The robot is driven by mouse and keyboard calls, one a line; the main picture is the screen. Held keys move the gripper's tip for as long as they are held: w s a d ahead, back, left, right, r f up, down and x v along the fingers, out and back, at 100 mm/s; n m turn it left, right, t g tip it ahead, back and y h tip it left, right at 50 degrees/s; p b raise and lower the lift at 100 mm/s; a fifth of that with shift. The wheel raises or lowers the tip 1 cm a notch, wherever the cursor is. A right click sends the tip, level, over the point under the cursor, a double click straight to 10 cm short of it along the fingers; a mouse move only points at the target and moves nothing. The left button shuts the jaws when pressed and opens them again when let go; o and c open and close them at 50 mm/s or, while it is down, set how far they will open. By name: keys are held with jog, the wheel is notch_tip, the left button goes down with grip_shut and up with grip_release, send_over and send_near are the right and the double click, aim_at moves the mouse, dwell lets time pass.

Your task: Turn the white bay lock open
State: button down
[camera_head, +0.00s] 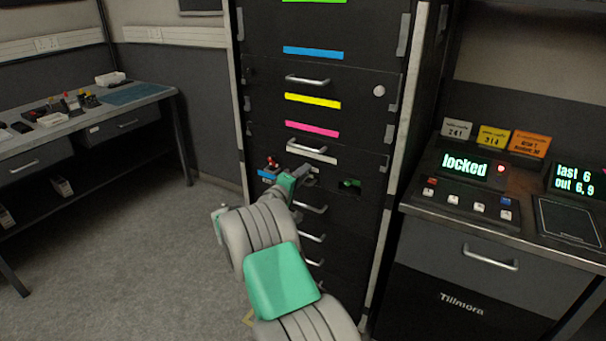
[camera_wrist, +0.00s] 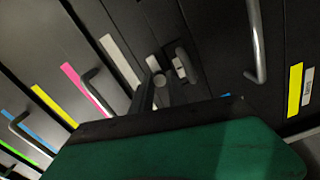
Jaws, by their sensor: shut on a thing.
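The white bay is marked by a white strip (camera_head: 311,154) on the dark rack, below the pink strip; the strip also shows in the wrist view (camera_wrist: 120,60). My gripper (camera_head: 306,172) is at the rack front just below that strip. In the wrist view my gripper (camera_wrist: 154,82) is shut on a small pale, round-ended part, which I take for the white bay lock (camera_wrist: 160,81). The fingers hide much of it, so its turn angle cannot be told. A dark loop handle (camera_wrist: 187,62) with a pale patch beside it is just right of the fingers.
Drawer handles (camera_head: 307,80) stick out of the rack above and below. A recess with a green part (camera_head: 350,184) lies right of my gripper. The console at right has a screen (camera_head: 465,164) reading "locked". A workbench (camera_head: 90,112) stands at left; floor between is clear.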

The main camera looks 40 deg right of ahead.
jog(key=shift+f, duration=0.1)
jog(key=c, duration=1.3)
grip_release()
jog(key=v, duration=0.8)
